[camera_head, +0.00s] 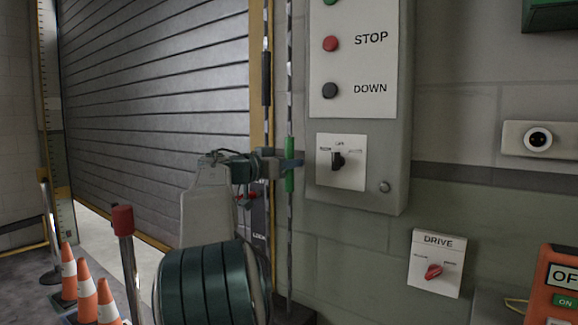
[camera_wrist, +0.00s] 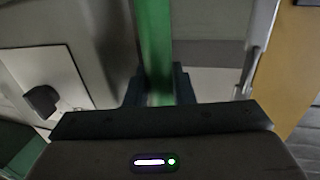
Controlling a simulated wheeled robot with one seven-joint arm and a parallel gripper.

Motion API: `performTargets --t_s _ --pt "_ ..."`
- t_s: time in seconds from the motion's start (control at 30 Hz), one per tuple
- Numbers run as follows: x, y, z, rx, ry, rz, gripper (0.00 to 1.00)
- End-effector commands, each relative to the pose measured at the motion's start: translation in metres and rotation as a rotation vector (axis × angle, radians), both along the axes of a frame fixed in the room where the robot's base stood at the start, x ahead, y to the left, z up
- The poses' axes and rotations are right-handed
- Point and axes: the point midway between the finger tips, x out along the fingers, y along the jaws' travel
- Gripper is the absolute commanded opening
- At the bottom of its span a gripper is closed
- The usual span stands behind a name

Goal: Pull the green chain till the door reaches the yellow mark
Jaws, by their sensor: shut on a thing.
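The green grip (camera_head: 289,180) is on a thin hanging chain (camera_head: 289,80) beside the control box; it shows as a broad green strip in the wrist view (camera_wrist: 153,40). My gripper (camera_head: 290,163) is shut on this green part, with one finger on each side in the wrist view (camera_wrist: 159,88). The grey slatted roller door (camera_head: 160,90) is at the left, with a bright gap under its lower edge. An upright scale (camera_head: 50,90) stands at the door's far left side. A yellowish band (camera_head: 62,192) on it, near the door's lower edge, may be the yellow mark.
The control box (camera_head: 357,110) with STOP and DOWN buttons is just right of the chain. A DRIVE switch (camera_head: 437,263) is on the wall lower right. Orange cones (camera_head: 84,295) and a red-topped post (camera_head: 123,222) stand at lower left. A second chain or cord (camera_head: 266,80) hangs left of the green one.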

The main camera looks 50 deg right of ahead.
Motion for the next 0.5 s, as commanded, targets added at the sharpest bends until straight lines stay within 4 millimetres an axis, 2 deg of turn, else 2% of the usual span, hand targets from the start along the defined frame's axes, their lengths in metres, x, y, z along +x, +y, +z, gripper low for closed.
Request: performTargets --t_s 0.03,0.43,0.47,0.5 --pt "0.0005 0.0000 -0.0044 0.004 0.001 -0.001 0.00" --pt "0.0006 0.0001 -0.0041 0.005 0.001 -0.001 0.00" --pt "0.0006 0.0001 -0.0041 0.005 0.001 0.000 0.30" --pt "0.0006 0.0001 -0.0039 0.004 0.001 0.000 0.41"
